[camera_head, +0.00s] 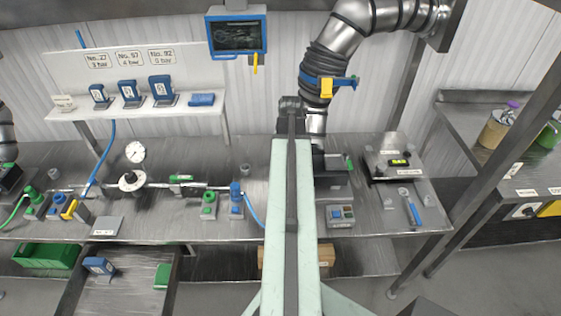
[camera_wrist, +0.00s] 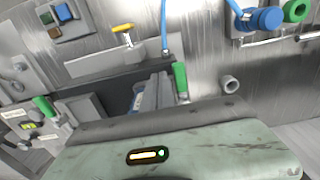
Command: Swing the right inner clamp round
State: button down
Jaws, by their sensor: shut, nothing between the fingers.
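A green clamp handle (camera_head: 348,162) stands at the right end of the grey fixture (camera_head: 335,187) in the head view. The wrist view looks from the opposite side. It shows one green handle (camera_wrist: 180,80) just beside the middle of the frame and another (camera_wrist: 42,105) at the left. I cannot tell which belongs to the right inner clamp. My gripper (camera_wrist: 160,88) is shut and empty, close to the nearer green handle; contact is unclear. In the head view my pale green arm hides the gripper and the left part of the fixture.
A control box (camera_head: 340,216) stands in front of the fixture. A grey plate unit (camera_head: 385,150) with a level and a blue-handled tool (camera_head: 412,208) lie to the right. Blue (camera_head: 236,197) and green (camera_head: 208,206) valves and a pipe line stand to the left.

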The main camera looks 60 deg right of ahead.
jog(key=shift+w+a, duration=0.55)
jog(key=shift+w, duration=0.25)
jog(key=shift+w+a, duration=0.6)
jog(key=shift+w, duration=0.5)
jog(key=shift+w+a, duration=0.25)
jog(key=shift+w, duration=0.75)
